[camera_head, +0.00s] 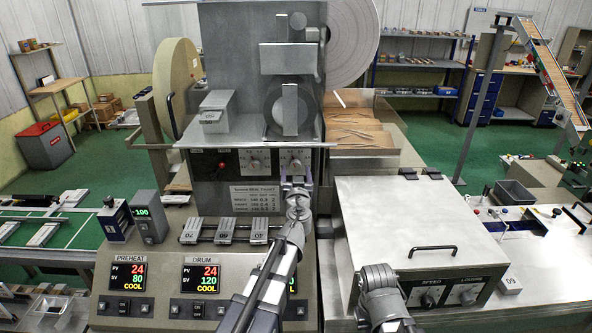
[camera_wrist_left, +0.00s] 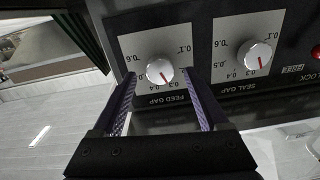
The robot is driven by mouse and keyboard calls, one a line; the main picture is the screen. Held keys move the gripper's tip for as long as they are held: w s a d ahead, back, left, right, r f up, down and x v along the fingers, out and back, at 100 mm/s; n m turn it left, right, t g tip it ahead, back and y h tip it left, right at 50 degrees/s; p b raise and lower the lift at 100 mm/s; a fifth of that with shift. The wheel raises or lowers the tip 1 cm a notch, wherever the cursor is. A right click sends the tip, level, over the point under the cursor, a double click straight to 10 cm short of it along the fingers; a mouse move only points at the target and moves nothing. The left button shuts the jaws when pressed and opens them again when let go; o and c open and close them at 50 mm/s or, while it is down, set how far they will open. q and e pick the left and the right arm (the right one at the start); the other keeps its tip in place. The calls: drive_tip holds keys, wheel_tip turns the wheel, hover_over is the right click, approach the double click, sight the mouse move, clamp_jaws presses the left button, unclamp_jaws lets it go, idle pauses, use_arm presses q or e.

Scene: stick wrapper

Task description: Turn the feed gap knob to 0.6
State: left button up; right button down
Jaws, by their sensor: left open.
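The feed gap knob (camera_wrist_left: 160,71) is a round pale knob with a red pointer line on a light scale plate; the left wrist view shows it upside down. Its pointer lies near the 0.3 mark. In the head view the knob (camera_head: 296,163) is on the right plate of the machine's dark panel, partly covered by my gripper. My left gripper (camera_wrist_left: 158,74) is open, its two fingertips on either side of the knob's picture. Contact cannot be told. In the head view it (camera_head: 296,183) is just below the knob. My right arm shows at the lower right; its gripper is not visible.
The seal gap knob (camera_wrist_left: 258,56) is beside the feed gap knob, and a red knob (camera_head: 222,165) is farther left in the head view. A metal plate edge (camera_head: 250,143) juts out above the panel.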

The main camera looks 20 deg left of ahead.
use_arm(q)
drive_tip(key=shift+x, duration=0.95)
clamp_jaws()
